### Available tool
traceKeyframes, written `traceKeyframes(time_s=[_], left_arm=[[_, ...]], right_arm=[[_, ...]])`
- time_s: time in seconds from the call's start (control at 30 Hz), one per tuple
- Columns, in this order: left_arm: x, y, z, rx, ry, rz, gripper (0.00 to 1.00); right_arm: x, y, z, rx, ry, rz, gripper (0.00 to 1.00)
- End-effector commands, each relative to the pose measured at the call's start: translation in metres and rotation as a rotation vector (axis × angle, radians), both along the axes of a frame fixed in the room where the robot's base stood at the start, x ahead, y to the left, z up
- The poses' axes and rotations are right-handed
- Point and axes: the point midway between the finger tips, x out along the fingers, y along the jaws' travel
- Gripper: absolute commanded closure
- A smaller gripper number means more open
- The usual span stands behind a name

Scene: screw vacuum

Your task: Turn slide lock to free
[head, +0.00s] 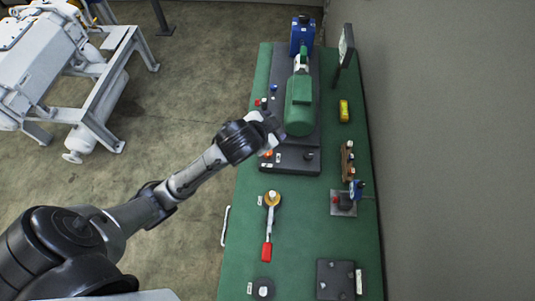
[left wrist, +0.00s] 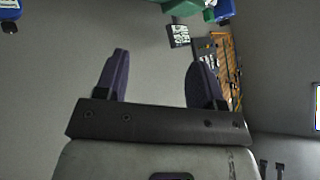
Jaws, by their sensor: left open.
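The pump assembly stands on a dark base (head: 297,160) on the green table, with a green motor (head: 299,108) and a blue block (head: 302,35) behind it. I cannot tell for sure which part is the slide lock. Small red and white parts (head: 266,154) sit at the base's front left, partly hidden by my arm. My left gripper (head: 272,128) is beside the motor's left side. In the left wrist view its two dark fingers (left wrist: 162,78) stand wide apart with nothing between them. My right gripper is not in view.
A lever with a red grip (head: 267,250) lies on the green table (head: 305,245). A blue-topped fixture (head: 355,190), a yellow item (head: 344,111) and a black plate (head: 335,279) are along the right side. A grey wall stands beyond the right edge. White machinery (head: 50,60) is at the left.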

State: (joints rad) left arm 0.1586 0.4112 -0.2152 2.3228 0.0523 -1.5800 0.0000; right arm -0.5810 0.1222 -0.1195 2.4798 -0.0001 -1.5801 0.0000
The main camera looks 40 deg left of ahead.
Motion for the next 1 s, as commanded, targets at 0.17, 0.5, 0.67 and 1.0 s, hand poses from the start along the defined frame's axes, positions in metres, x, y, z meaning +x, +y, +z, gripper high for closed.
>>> traceKeyframes(time_s=[0.17,0.5,0.67,1.0], left_arm=[[0.072,0.04,-0.001,0.079,0.068,-0.025,0.37],[0.091,0.131,-0.103,0.075,0.657,-0.377,0.37],[0.071,0.127,-0.141,-0.035,0.773,-0.753,0.37],[0.06,0.11,-0.139,0.066,0.635,-1.307,0.37]], right_arm=[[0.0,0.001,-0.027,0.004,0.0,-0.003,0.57],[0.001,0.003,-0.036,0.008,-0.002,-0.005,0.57],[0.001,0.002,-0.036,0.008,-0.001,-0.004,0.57],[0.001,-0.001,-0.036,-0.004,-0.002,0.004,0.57]])
